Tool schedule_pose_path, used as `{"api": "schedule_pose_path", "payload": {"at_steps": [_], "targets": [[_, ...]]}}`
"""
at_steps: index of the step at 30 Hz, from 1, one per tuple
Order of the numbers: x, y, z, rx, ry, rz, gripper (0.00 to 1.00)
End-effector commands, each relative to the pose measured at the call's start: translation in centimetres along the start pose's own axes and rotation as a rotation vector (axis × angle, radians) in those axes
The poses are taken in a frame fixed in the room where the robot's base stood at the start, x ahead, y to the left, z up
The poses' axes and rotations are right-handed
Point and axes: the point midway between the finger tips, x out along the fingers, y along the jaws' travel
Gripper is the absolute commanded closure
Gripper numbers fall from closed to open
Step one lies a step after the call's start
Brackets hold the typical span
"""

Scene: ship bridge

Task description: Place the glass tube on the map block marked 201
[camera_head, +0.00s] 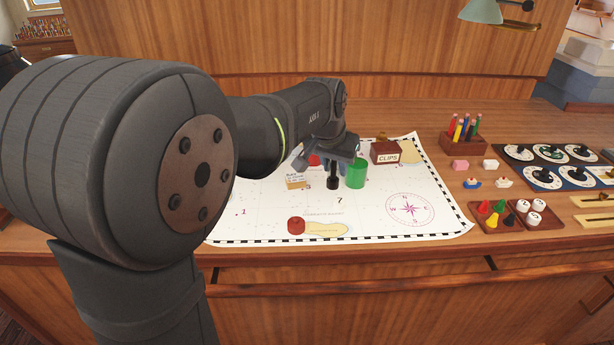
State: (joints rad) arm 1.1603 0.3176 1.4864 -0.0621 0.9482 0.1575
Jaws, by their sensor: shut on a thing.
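A green, see-through cylinder (357,174), which looks like the glass tube, stands upright over the chart. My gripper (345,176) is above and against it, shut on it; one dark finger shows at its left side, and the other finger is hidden. I cannot tell whether its bottom touches the chart. A small cream block with print (295,181) is on the chart to the left of my gripper. Its print is too small to read, so I cannot tell whether it is marked 201.
The white chart (265,205) has a red round piece (296,226) near its front edge and another red piece (314,160) behind. A CLIPS box (385,152) stands right of the tube. Pencils (464,134), game pieces (492,213) and dials (548,165) fill the right. The chart's front is mostly free.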

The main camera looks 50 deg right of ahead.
Motion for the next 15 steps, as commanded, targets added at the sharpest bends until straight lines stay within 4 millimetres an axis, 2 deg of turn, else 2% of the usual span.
{"api": "schedule_pose_path", "payload": {"at_steps": [3, 7, 12, 15], "targets": [[0.2, -1.4, -2.8, -0.013, 0.000, -0.006, 0.96], [0.5, -2.7, -5.3, -0.023, 0.000, -0.010, 0.96], [0.7, -3.9, -7.1, -0.032, 0.000, -0.014, 0.96], [1.4, -5.1, -7.3, -0.035, -0.002, -0.015, 0.96]]}}
